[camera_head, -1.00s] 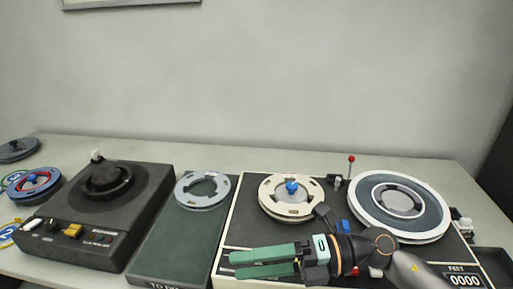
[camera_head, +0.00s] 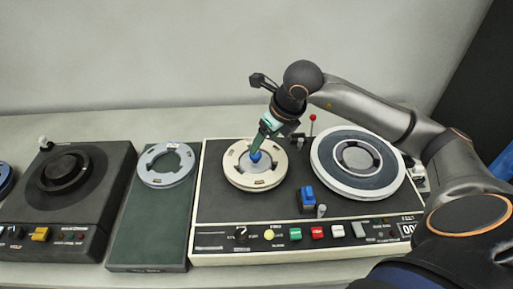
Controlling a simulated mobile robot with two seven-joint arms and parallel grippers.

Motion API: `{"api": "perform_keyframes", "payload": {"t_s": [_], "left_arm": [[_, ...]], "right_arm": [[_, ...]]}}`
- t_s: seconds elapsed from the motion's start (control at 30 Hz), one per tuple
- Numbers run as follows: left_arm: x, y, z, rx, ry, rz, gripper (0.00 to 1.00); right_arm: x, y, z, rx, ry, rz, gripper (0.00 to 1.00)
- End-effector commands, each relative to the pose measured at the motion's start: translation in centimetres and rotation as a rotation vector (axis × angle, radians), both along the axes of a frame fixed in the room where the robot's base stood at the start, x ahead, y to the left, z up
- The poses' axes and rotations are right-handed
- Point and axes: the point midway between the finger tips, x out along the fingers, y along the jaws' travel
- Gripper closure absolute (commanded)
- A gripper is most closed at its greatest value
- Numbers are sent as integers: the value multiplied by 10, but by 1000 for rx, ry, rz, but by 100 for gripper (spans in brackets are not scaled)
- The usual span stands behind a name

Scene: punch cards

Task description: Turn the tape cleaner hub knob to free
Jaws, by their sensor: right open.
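The tape cleaner (camera_head: 215,216) is a dark-topped machine with a cream frame, right of the middle. A small cream reel (camera_head: 238,173) sits on its left hub, with a blue hub knob (camera_head: 255,157) at the reel's centre. My right gripper (camera_head: 258,147) points down from above with its green fingers at the knob. It is open, and its fingers partly cover the knob. I cannot tell whether they touch it. The knob's setting is too small to read. My left gripper is not in view.
A large white-rimmed reel (camera_head: 325,166) sits on the cleaner's right side. A blue block (camera_head: 307,193) and a red-tipped lever (camera_head: 312,118) stand between the reels. A green tray (camera_head: 150,220) with a grey ring (camera_head: 166,179) and a black machine (camera_head: 118,160) stand to the left.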

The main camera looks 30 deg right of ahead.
Motion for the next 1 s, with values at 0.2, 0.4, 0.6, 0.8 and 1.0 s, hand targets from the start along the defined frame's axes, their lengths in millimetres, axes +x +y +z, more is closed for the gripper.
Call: {"api": "perform_keyframes", "payload": {"t_s": [0.2, 0.4, 0.6, 0.8, 1.0], "left_arm": [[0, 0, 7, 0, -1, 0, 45], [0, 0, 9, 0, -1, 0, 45], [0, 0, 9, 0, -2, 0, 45], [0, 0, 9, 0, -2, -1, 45], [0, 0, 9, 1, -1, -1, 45]], "right_arm": [[15, 4, -39, 3, 4, 0, 28], [23, 5, -57, 3, -1, 2, 28], [25, 6, -61, 2, -1, 2, 28], [25, 6, -61, 2, -1, 2, 34], [25, 5, -61, 2, -1, 2, 56]]}}
